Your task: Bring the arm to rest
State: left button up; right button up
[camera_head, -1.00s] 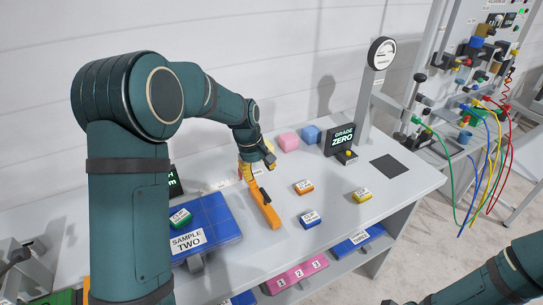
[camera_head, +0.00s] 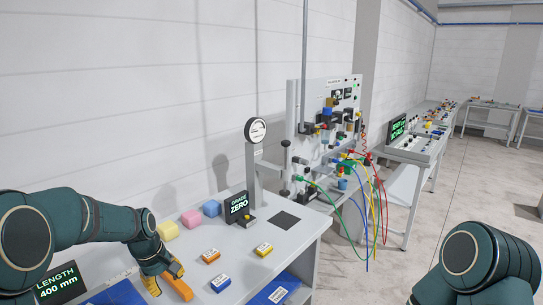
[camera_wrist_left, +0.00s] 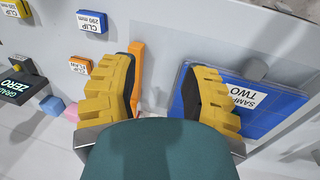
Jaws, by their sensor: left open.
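My left arm (camera_head: 60,235) reaches in from the left in the head view and is bent over the bench. My left gripper (camera_head: 153,277) is low over the bench, beside an orange bar (camera_head: 180,287). In the left wrist view the two yellow ribbed fingers of the left gripper (camera_wrist_left: 160,75) are wide apart with nothing between them. The orange bar (camera_wrist_left: 138,72) lies on the bench partly behind one finger. The other finger overlaps the blue SAMPLE TWO case (camera_wrist_left: 268,112). Part of my right arm (camera_head: 480,262) shows at the lower right; its gripper is out of view.
Orange (camera_head: 211,256), yellow (camera_head: 264,249) and blue (camera_head: 220,283) clips lie on the bench. A GRADE ZERO display (camera_head: 237,206), a dial gauge (camera_head: 256,130) and pink (camera_head: 168,230) and blue (camera_head: 211,208) blocks stand behind. A panel with cables (camera_head: 335,125) is farther right.

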pick_arm(q)
jog(key=s+d+f+m+b, duration=0.1)
jog(key=s+d+f+m, duration=0.2)
jog(key=f, duration=0.6)
jog(key=s+d+f+b, duration=0.2)
jog(key=s+d+f, duration=0.15)
jog(key=f, duration=0.55)
jog(key=s+d+f+m+h+b, duration=0.1)
jog(key=s+d+f+m, duration=0.1)
jog(key=s+d+f, duration=0.3)
jog(key=s+d+f+m+h+b, duration=0.1)
jog(key=s+d+f, duration=0.4)
jog(key=s, duration=0.5)
jog(key=shift+s+d+f+m+b, duration=0.25)
jog(key=shift+f+m+b, duration=0.25)
jog(key=shift+m, duration=0.5)
pick_arm(e)
notch_tip(320, 180, down, 7)
jog(key=shift+s+a, duration=0.15)
jog(key=shift+a, duration=0.1)
jog(key=shift+r, duration=0.1)
